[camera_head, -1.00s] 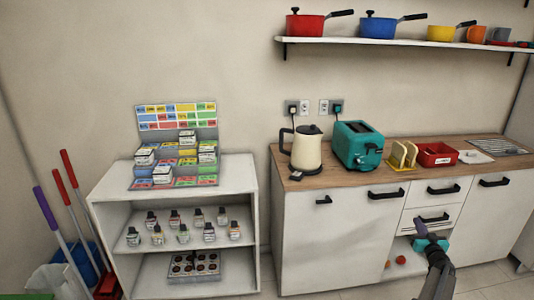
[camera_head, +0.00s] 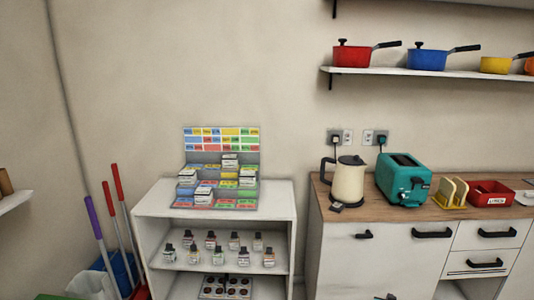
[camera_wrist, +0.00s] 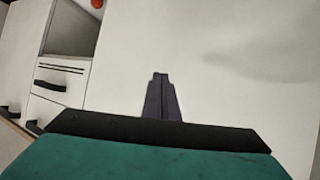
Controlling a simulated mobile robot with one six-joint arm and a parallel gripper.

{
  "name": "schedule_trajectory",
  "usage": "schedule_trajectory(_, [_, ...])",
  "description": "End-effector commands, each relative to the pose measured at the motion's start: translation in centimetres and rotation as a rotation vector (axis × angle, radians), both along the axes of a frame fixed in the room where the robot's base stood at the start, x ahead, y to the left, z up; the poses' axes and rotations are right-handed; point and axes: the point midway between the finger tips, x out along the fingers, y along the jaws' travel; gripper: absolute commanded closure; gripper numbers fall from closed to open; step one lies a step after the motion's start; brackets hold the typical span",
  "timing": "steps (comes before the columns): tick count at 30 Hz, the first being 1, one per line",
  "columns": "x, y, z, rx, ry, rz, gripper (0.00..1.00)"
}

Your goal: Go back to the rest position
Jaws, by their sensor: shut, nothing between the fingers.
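My gripper (camera_wrist: 161,98) shows in the wrist view as two dark fingers pressed together, with nothing between them. It points at a plain white surface, apparently a cabinet front, with a soft shadow on the right. A wide dark bar and a teal block fill the bottom of that view.
The white kitchen cabinet (camera_head: 364,262) with black handles stands at the right, bearing a kettle (camera_head: 348,180) and a teal toaster (camera_head: 403,178). A white shelf unit (camera_head: 150,202) holds several bottles. Drawers (camera_wrist: 45,97) and an open compartment (camera_wrist: 70,30) lie left in the wrist view.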

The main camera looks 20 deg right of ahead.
Motion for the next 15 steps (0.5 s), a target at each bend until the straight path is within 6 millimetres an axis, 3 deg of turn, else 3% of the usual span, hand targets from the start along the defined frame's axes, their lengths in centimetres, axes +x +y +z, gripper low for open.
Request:
schedule_trajectory(1, [0.1,2.5,-1.2,0.021,0.039,0.006,1.0])
schedule_trajectory(8, [-1.1,11.8,-6.4,0.117,0.23,0.026,1.0])
schedule_trajectory(15, [-4.3,21.8,-11.0,0.218,0.452,0.078,1.0])
